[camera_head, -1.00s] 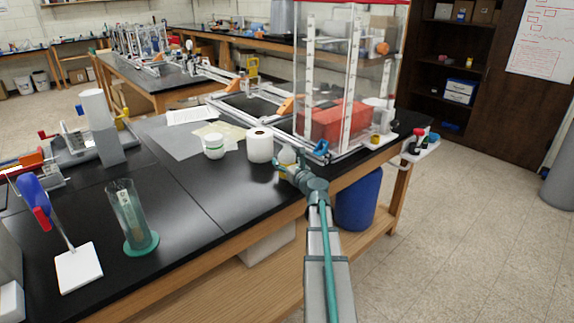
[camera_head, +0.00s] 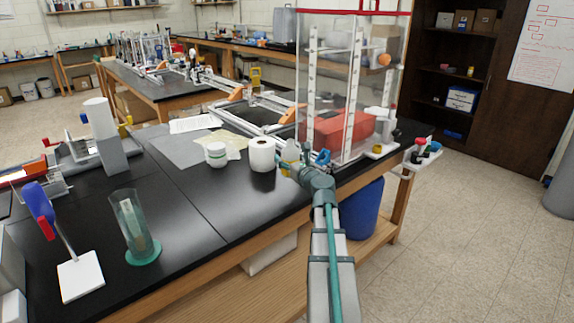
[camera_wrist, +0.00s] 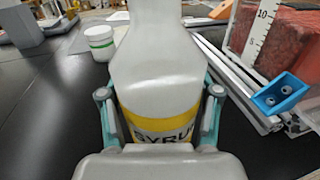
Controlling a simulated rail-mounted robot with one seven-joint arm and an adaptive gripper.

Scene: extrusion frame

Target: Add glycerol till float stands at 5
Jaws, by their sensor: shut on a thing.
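A pale bottle (camera_wrist: 160,70) with a yellow band and a label reading "SYRU…" fills the middle of the wrist view. My gripper (camera_wrist: 160,118) is shut on it, one finger on each side. In the head view the bottle (camera_head: 291,152) is upright beside the paper roll, with my gripper (camera_head: 298,172) at its lower part. A clear cylinder with a green base (camera_head: 128,225) stands on the bench at the front left. A pale float (camera_head: 143,225) leans inside it. Its scale and the liquid level are too small to read.
A white paper roll (camera_head: 262,155) and a lidded white jar (camera_head: 216,154) stand left of the bottle. A clear tank with a red block (camera_head: 340,130) is at right. The black bench between is clear.

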